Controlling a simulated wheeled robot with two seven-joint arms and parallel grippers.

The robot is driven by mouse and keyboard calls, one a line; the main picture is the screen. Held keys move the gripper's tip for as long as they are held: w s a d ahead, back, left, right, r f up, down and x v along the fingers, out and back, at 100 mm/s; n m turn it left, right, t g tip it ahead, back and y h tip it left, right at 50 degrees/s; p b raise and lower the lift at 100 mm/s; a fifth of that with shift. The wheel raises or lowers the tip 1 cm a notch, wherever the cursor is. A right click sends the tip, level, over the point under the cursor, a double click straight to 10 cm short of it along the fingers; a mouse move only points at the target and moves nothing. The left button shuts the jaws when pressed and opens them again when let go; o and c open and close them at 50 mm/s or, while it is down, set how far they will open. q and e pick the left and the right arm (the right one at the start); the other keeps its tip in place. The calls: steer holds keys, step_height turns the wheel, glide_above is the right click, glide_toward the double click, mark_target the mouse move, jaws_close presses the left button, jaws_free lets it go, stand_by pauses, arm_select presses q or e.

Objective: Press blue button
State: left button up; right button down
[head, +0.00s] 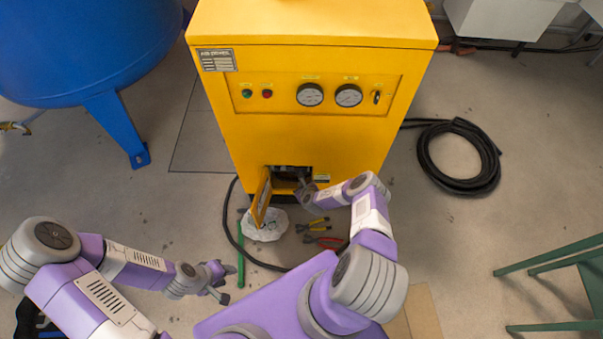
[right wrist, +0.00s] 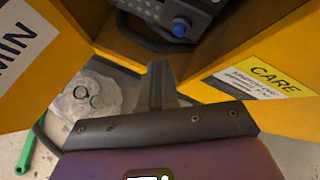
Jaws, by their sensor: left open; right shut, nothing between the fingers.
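The blue button (right wrist: 180,28) sits on a dark grey unit inside the open compartment (head: 289,174) low on the front of the yellow machine (head: 310,138). In the right wrist view it is beyond my right gripper (right wrist: 161,70), a little right of the fingertips, with a gap between them. My right gripper is shut and empty, and in the head view its tip is at the compartment opening, partly hidden. My left gripper (head: 222,283) is open and empty, out over the floor to the left. The button cannot be made out in the head view.
The compartment's yellow door (head: 262,200) stands open to the left. A white bag (head: 264,226), pliers (head: 318,225) and a green rod (head: 240,262) lie on the floor below. A blue tank (head: 90,45) stands left, a coiled black hose (head: 458,155) right. A CARE label (right wrist: 262,82) is beside my right gripper.

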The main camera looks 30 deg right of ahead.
steer(key=shift+s+a+p, duration=0.2)
steer(key=shift+s+a, duration=0.25)
steer(key=shift+s, duration=0.25)
steer(key=shift+s+a+p, duration=0.2)
steer(key=shift+s+a, duration=0.2)
steer(key=shift+s, duration=0.25)
